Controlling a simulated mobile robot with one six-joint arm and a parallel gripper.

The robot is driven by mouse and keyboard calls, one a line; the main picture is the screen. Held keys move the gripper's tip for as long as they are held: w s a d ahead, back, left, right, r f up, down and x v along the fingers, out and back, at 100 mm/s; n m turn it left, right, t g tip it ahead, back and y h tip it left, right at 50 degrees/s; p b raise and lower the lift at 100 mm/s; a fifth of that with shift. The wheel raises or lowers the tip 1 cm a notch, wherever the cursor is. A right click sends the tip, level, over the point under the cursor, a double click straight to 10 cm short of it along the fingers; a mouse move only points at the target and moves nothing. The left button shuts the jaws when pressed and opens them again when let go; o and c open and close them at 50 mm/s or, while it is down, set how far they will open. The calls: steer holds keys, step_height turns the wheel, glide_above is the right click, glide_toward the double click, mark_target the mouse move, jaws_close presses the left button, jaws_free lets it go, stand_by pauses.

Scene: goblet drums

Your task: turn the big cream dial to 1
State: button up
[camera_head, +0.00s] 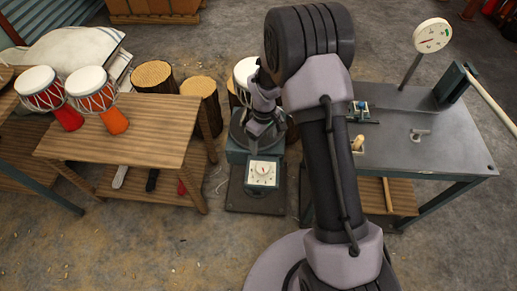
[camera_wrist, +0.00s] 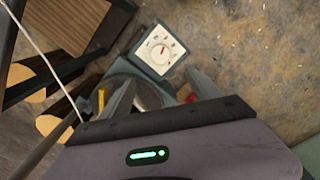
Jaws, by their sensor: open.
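A cream dial (camera_head: 262,171) with a round face and marks on a pale square plate sits on the front of a grey-green machine. It also shows in the wrist view (camera_wrist: 160,50), with a small red mark near its centre. The numbers are too small to read. My gripper (camera_head: 262,135) is just above and behind the dial in the head view. In the wrist view my gripper (camera_wrist: 160,80) has its two fingers apart and empty, with the dial beyond the tips and not touched.
A grey workbench (camera_head: 440,150) is on the right, with a round white gauge (camera_head: 432,35) on a post and small fittings. Log-like drum shells (camera_head: 203,97) stand behind the machine. Floor in front is clear.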

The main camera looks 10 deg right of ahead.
mark_target(262, 167)
step_height(262, 167, down, 17)
steer(key=b, duration=0.5)
steer(key=shift+s+r+b, duration=0.1)
steer(key=shift+r+b, duration=0.05)
steer(key=shift+b, duration=0.25)
steer(key=c, duration=1.4)
